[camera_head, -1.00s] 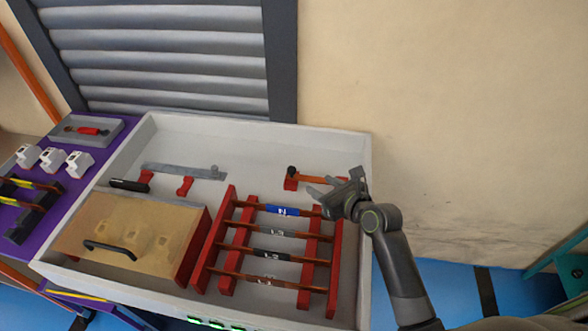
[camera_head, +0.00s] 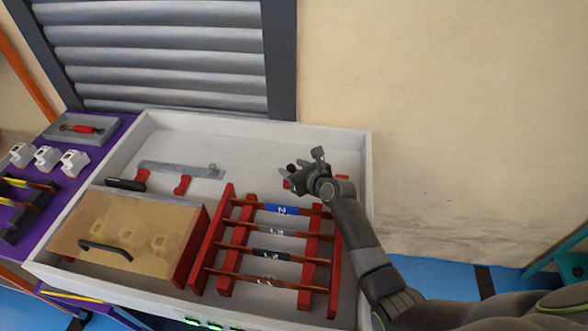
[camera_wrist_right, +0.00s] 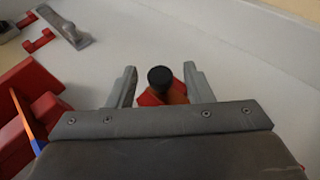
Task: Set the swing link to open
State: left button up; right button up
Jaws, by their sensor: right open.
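A copper link with a black knob, which I take to be the swing link, sits on a red base at the back right of the grey tray. In the head view my right gripper (camera_head: 302,168) is over it and hides most of it. The red base (camera_head: 287,184) shows beside the gripper. In the right wrist view the black knob (camera_wrist_right: 160,78) stands between the two open fingers, with red and copper parts below it. I see no contact. My left gripper is not in view.
The tray wall (camera_head: 250,124) runs behind the gripper. A red rack (camera_head: 228,215) with several copper bars stands in front. A yellowish clear cover with a black handle (camera_head: 105,250) is at left. A grey bar (camera_head: 185,170) lies at the back left.

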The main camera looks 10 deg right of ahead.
grip_shut()
dwell(0.4)
jog(key=shift+s+a+n+g+y, duration=0.2)
jog(key=shift+s+n+g+y, duration=0.3)
jog(key=shift+s+n+y, duration=0.35)
jog(key=shift+s+a+n+g+y, duration=0.15)
jog(key=shift+s+n+g+y, duration=0.35)
jog(key=shift+s+n+y, duration=0.35)
jog(key=shift+s, duration=0.1)
grip_release()
